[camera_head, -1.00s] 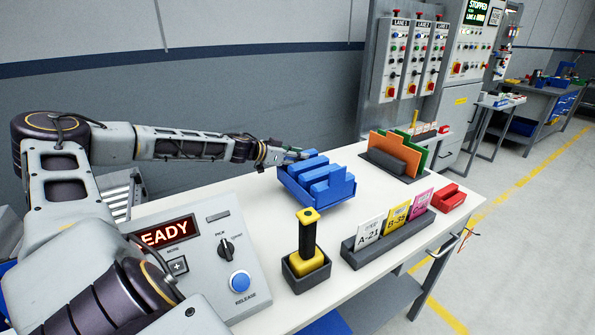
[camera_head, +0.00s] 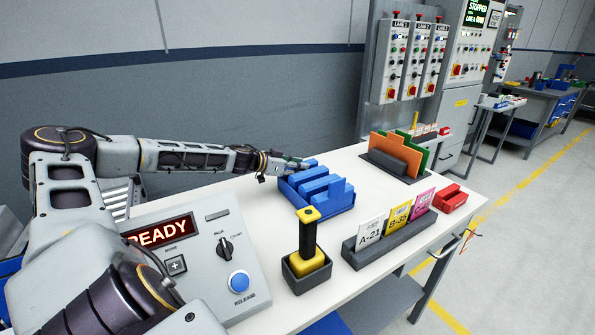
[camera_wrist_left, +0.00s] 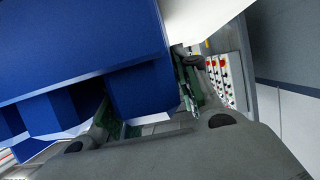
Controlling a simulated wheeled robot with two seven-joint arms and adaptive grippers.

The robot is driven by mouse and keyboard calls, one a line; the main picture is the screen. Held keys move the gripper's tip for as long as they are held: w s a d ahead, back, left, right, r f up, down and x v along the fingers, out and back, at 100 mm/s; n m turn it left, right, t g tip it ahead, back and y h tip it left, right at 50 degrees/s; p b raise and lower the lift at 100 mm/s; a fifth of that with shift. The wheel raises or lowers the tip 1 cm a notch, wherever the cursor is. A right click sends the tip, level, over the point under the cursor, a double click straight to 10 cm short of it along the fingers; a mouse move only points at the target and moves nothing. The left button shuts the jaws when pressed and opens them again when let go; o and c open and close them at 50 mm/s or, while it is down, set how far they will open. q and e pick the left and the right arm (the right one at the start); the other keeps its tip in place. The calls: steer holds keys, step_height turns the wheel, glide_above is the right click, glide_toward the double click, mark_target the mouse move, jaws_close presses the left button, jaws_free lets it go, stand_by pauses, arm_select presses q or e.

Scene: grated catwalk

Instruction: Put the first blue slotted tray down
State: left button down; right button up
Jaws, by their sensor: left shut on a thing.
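The blue slotted tray (camera_head: 341,205) is at the back middle of the white table, with several raised blue blocks across it. My left gripper (camera_head: 296,164) comes in from the left and is shut on the tray's far left side. In the left wrist view the tray (camera_wrist_left: 70,60) fills the upper left, close to the gripper, and hides much of the jaws. The tray looks nearly level, at or just above the tabletop; I cannot tell whether its underside touches. My right gripper is not in view.
A grey holder (camera_head: 388,238) with label cards and a yellow-black handled tool in a dark box (camera_head: 307,262) stand in front. A rack with orange and green plates (camera_head: 396,155) is behind right. A red block (camera_head: 450,199) is at the right edge. A control panel (camera_head: 197,262) sits front left.

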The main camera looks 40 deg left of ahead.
arm_select(q)
steer(key=shift+f, duration=0.2)
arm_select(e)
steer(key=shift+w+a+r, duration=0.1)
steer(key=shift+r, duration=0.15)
arm_select(q)
steer(key=c, duration=1.1)
jaws_free()
steer(key=shift+f, duration=0.1)
steer(key=shift+o, duration=0.2)
steer(key=shift+s, duration=0.1)
